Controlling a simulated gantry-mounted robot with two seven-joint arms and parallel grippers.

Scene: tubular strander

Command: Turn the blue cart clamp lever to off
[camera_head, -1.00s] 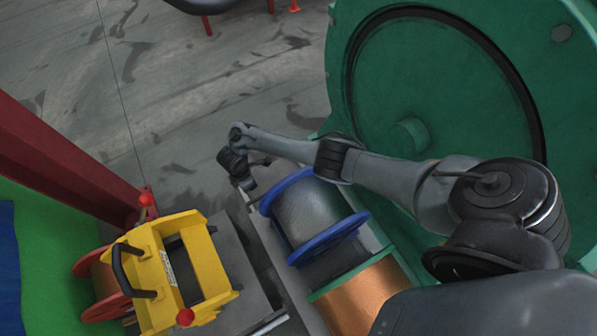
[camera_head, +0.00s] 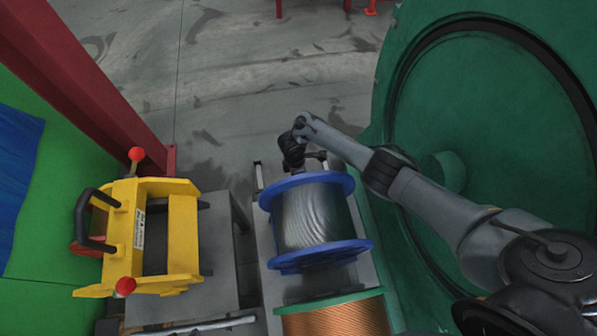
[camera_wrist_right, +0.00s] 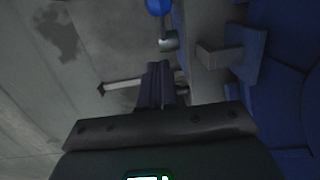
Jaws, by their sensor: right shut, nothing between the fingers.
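A blue ball knob (camera_wrist_right: 158,6) with a short greyish cylinder (camera_wrist_right: 168,42) below it shows at the top of the right wrist view; it looks like the clamp lever. In the head view I cannot make it out. My right gripper (camera_wrist_right: 158,80) is shut and empty, its fingertips just below the cylinder, apparently without touching it. In the head view the right wrist (camera_head: 293,150) is at the far end of the blue spool (camera_head: 315,220), and the fingers are largely hidden. The grey cart (camera_head: 270,240) carries the spool. My left gripper is not in view.
The spool's blue flange (camera_wrist_right: 285,105) and a bracket (camera_wrist_right: 220,55) are close to the right of the fingers. A pale bar (camera_wrist_right: 122,87) is to their left. A copper spool (camera_head: 335,320), large green disc (camera_head: 480,130) and yellow frame (camera_head: 183,235) surround the cart.

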